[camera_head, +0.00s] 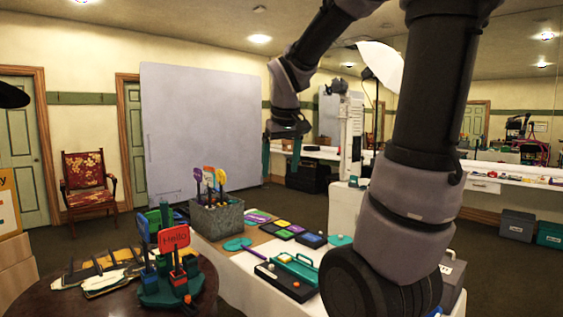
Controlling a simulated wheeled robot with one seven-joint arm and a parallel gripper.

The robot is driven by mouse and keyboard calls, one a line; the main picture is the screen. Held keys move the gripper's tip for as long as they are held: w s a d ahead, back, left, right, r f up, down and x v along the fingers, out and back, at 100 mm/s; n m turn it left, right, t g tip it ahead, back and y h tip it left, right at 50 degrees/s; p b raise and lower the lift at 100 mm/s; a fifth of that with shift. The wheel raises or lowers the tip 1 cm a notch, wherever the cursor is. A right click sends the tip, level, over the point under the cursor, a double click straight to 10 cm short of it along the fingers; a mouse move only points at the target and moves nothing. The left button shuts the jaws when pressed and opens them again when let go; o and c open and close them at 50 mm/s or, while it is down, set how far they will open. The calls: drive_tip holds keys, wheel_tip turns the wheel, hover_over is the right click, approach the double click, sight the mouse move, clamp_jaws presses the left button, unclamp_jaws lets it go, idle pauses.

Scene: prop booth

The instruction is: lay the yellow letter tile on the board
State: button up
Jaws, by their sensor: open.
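A small yellow patch (283,222) shows among several small flat coloured pieces on the white table. It may be the yellow letter tile, but it is too small for me to read any letter. I cannot tell for sure which flat piece is the board. My gripper (287,165) hangs from my arm in the upper middle of the view, above and behind the table pieces in the picture. Its two teal fingers are spread apart with nothing between them.
A grey bin (217,221) of coloured paddles stands at the table's left end. A dark box with a teal handle (297,268) lies at the front. A round dark table (195,300) holds a stand with a red "Hello" sign (174,239). My arm hides the table's right part.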

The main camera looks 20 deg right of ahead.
drive_tip(key=s+a+r+m+t+y, duration=0.1)
drive_tip(key=s+a+m, duration=0.1)
drive_tip(key=s, duration=0.4)
drive_tip(key=s+a+r+m+t+y, duration=0.1)
drive_tip(key=s+a+r+m+t, duration=0.1)
drive_tip(key=s, duration=0.4)
drive_tip(key=shift+a+y, duration=0.3)
drive_tip(key=shift+a, duration=0.25)
